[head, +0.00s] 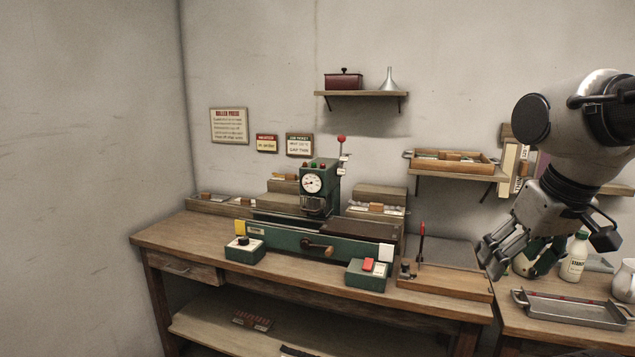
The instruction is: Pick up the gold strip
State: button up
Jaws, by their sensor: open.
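I cannot make out a gold strip in the head view. My gripper (546,252) hangs at the right, fingers pointing down and spread open, with nothing seen between them. It is in front of the right-hand bench, near a white bottle (574,257) and above and behind a metal tray (572,309) in the picture. The inside of the tray shows no clear strip. My gripper and arm hide part of the bench and wall behind them.
A green roller press (318,190) with a dial and crank stands on the wooden workbench (175,236). A wooden board with an upright red-handled lever (421,243) is at the bench's right. Shelves (361,94) hang on the wall.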

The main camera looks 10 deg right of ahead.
aim_at(287, 177)
jog(key=i+j+u, duration=0.15)
jog(key=j, duration=0.25)
jog(key=i+j+z, duration=0.25)
jog(key=i+j, duration=0.25)
jog(key=i+j+z, duration=0.15)
jog(key=j, duration=0.25)
jog(key=i+j+z, duration=0.1)
jog(key=i+j, duration=0.2)
jog(key=i+j+z, duration=0.15)
jog(key=j, duration=0.25)
jog(key=i+j+z, duration=0.1)
jog(key=j, duration=0.25)
jog(key=i+j+z, duration=0.15)
jog(key=j, duration=0.25)
jog(key=i+j+z, duration=0.1)
jog(key=i+j, duration=0.15)
jog(key=j, duration=0.15)
